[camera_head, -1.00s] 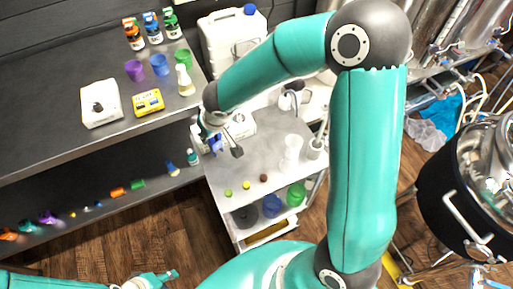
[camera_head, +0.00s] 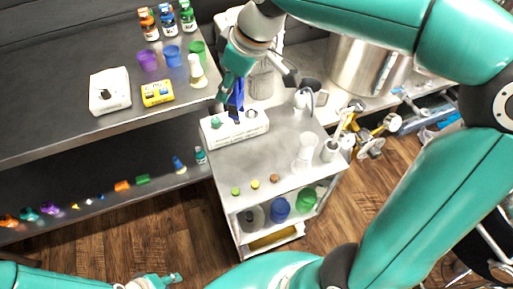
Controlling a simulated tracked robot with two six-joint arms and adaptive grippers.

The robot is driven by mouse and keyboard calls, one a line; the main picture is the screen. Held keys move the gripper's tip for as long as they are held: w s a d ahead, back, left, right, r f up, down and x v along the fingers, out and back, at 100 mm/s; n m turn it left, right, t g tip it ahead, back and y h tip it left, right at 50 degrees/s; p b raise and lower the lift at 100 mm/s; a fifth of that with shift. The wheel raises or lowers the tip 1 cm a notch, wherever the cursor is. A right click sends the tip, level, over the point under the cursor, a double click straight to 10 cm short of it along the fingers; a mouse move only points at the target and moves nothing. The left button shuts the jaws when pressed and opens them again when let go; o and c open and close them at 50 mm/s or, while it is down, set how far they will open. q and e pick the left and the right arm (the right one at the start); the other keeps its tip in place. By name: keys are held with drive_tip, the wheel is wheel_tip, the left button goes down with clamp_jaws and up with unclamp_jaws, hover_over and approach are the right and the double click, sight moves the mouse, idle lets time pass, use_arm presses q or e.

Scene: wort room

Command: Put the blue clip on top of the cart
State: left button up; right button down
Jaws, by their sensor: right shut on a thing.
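The cart (camera_head: 243,170) stands in the middle with a pale grey top and open shelves below. My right gripper (camera_head: 238,88) is above the back left of its top, shut on the blue clip (camera_head: 236,103). The clip points down just above or against a white device (camera_head: 232,132) on the cart; I cannot tell whether they touch. The gripper partly hides the clip. My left gripper (camera_head: 160,281) is low at the bottom edge, away from the cart, its jaw state unclear.
Small green, yellow and brown pieces (camera_head: 255,184) lie on the cart's front; white cups (camera_head: 304,150) stand at its right. Its middle top is clear. The dark bench (camera_head: 60,137) at left holds bottles, coloured cups, a white scale (camera_head: 109,91) and a yellow box (camera_head: 157,93).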

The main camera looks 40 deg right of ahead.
wheel_tip(320, 180, down, 19)
drive_tip(key=shift+f+b, duration=0.2)
drive_tip(key=shift+b, duration=0.35)
drive_tip(key=shift+f, duration=0.2)
drive_tip(key=c, duration=0.8)
unclamp_jaws()
drive_tip(key=shift+r, duration=0.1)
drive_tip(key=shift+r, duration=0.1)
drive_tip(key=shift+r, duration=0.2)
drive_tip(key=v, duration=1.1)
drive_tip(key=shift+r+p, duration=0.3)
drive_tip(key=shift+s, duration=0.15)
